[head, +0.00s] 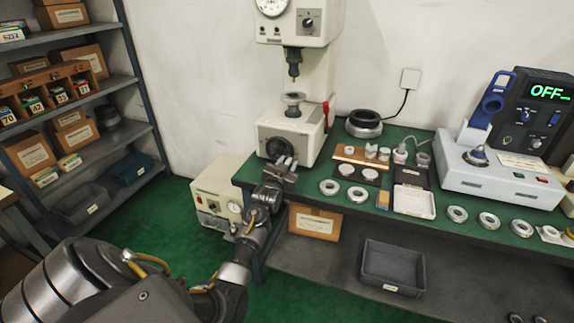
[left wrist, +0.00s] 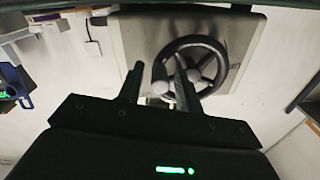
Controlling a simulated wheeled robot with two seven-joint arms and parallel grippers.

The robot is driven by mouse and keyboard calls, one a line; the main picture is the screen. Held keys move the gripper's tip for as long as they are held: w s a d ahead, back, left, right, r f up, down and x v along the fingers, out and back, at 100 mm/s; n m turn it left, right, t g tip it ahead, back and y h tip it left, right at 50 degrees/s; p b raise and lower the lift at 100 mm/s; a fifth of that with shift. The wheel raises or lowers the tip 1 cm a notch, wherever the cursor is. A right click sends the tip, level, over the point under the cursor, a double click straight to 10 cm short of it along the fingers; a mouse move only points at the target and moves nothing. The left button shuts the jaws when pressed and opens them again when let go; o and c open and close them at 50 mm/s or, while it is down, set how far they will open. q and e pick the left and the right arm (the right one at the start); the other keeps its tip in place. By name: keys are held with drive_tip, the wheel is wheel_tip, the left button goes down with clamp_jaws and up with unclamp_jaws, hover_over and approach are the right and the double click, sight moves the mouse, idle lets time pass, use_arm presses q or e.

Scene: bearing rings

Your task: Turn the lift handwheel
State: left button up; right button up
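The lift handwheel (head: 278,147) is a dark spoked wheel on the front of the grey press base (head: 307,135). In the left wrist view the handwheel (left wrist: 207,44) shows its dark rim, spokes and hub. A pale round crank knob (left wrist: 160,87) shows between my fingers. My left gripper (head: 284,165) is right in front of the wheel and hides its lower part. In the left wrist view its two fingers (left wrist: 160,68) stand apart, with a gap beside the knob. Whether a finger touches the wheel I cannot tell. My right gripper is not in view.
The green bench (head: 335,210) holds several bearing rings (head: 358,194), a dark ring gauge (head: 364,123) and a device reading OFF (head: 500,165). A cream box (head: 220,190) stands on the floor beside the bench. A shelf rack (head: 140,80) is at left; the floor between is clear.

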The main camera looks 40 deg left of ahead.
use_arm(q)
clamp_jaws()
